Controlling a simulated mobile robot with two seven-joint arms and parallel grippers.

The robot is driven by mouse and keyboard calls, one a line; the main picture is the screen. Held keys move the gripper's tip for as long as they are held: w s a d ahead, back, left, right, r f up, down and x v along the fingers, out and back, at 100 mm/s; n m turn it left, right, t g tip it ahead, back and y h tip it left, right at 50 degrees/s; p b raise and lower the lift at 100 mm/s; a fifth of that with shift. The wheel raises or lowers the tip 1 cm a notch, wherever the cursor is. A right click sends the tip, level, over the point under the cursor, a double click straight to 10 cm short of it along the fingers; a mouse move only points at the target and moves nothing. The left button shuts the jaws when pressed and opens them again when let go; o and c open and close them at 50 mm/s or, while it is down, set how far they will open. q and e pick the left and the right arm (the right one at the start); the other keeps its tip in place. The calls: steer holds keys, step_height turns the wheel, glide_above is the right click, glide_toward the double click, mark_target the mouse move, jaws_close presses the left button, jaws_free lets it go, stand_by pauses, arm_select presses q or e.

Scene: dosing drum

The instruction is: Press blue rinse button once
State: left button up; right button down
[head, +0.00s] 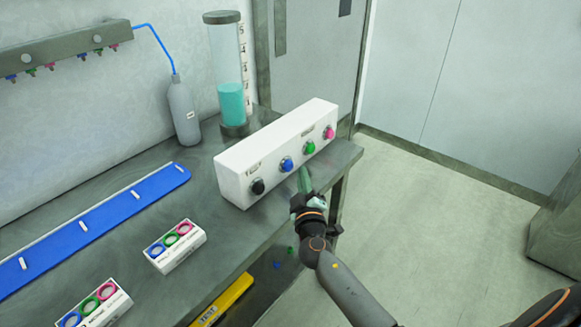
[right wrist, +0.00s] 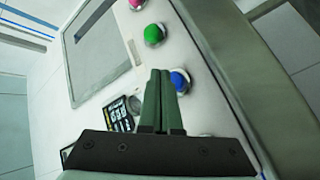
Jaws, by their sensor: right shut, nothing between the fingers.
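The blue button (head: 287,164) is on the front face of a white control box (head: 235,165), between a black button (head: 257,186) and a green button (head: 309,147). My right gripper (head: 303,170) is shut and empty, its fingers pointing at the box just right of and below the blue button in the head view. The left gripper is not in view.
A pink button (head: 329,132) is at the box's far end. A cylinder with teal liquid (head: 231,100) and a grey bottle (head: 183,110) stand behind the box. A blue strip (head: 90,228) and two ring holders (head: 175,247) lie on the bench to the left. Floor is open at right.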

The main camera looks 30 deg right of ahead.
steer(key=shift+s+d, duration=0.3)
steer(key=shift+s, duration=0.35)
steer(key=shift+s+d, duration=0.25)
steer(key=shift+s, duration=0.45)
steer(key=shift+s+d, duration=0.3)
steer(key=shift+s, duration=0.35)
steer(key=s+f+m+g, duration=0.5)
steer(key=s+f+g, duration=0.3)
steer(key=s, duration=0.5)
steer(key=s+a+f+n+g+y, duration=0.1)
steer(key=s+a+f+g+y, duration=0.2)
steer(key=s+a, duration=0.45)
steer(key=s+a+f+n+g+y, duration=0.1)
steer(key=s+a+g+y, duration=0.2)
steer(key=s+a+y, duration=0.45)
steer(key=w+a+f+t+p, duration=0.2)
steer(key=w+f+t+p, duration=0.1)
steer(key=f+t+p, duration=0.1)
steer(key=shift+f+t+h, duration=0.35)
steer(key=shift+f+t, duration=0.55)
steer(key=shift+f, duration=0.35)
